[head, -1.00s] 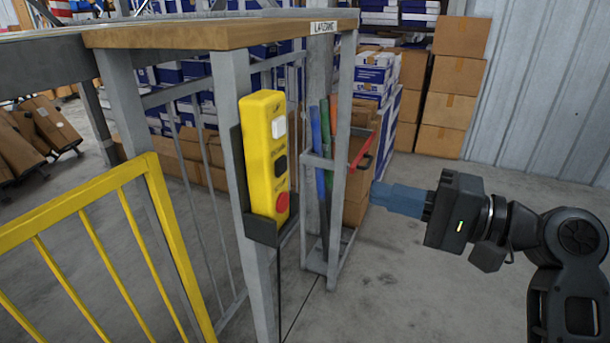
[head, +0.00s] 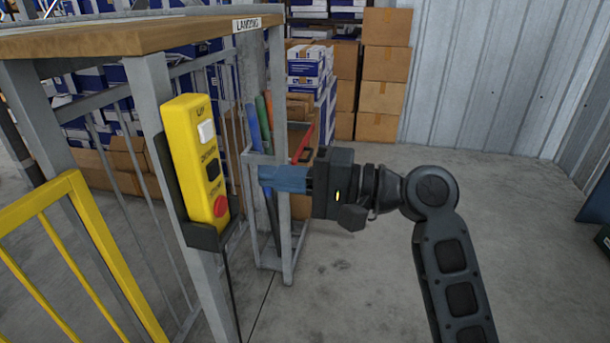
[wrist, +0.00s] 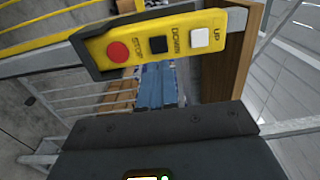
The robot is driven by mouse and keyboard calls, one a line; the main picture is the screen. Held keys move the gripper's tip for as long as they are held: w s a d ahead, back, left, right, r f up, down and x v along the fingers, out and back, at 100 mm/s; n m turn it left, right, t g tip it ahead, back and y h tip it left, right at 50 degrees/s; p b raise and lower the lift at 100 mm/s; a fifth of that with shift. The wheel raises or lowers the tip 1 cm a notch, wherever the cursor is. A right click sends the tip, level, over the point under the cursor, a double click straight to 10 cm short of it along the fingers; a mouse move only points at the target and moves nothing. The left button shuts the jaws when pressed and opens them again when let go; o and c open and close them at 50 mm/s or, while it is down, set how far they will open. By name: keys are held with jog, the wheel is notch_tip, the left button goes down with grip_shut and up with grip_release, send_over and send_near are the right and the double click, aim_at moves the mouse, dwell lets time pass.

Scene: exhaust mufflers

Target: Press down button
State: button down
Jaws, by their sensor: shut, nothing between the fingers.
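A yellow control box (head: 195,160) hangs in a dark holder on the grey post, below the wooden top. It carries a white UP button (head: 206,131), a black DOWN button (head: 213,169) and a red STOP button (head: 220,206). In the wrist view the box lies across the top, with the black DOWN button (wrist: 156,46) between the red and white ones. My gripper (head: 261,178) has blue fingers, shut and empty. In the head view it is right of the box, about level with the DOWN button, and appears apart from it. The blue fingers (wrist: 158,88) also show in the wrist view, below the DOWN button.
A yellow railing (head: 70,215) stands at the left. A grey rack (head: 272,240) with coloured tubes stands behind the fingers. Cardboard boxes (head: 384,75) are stacked at the back. The floor at the right is mostly clear.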

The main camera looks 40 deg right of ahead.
aim_at(215, 169)
jog(key=p+x, duration=0.1)
jog(key=x, duration=0.6)
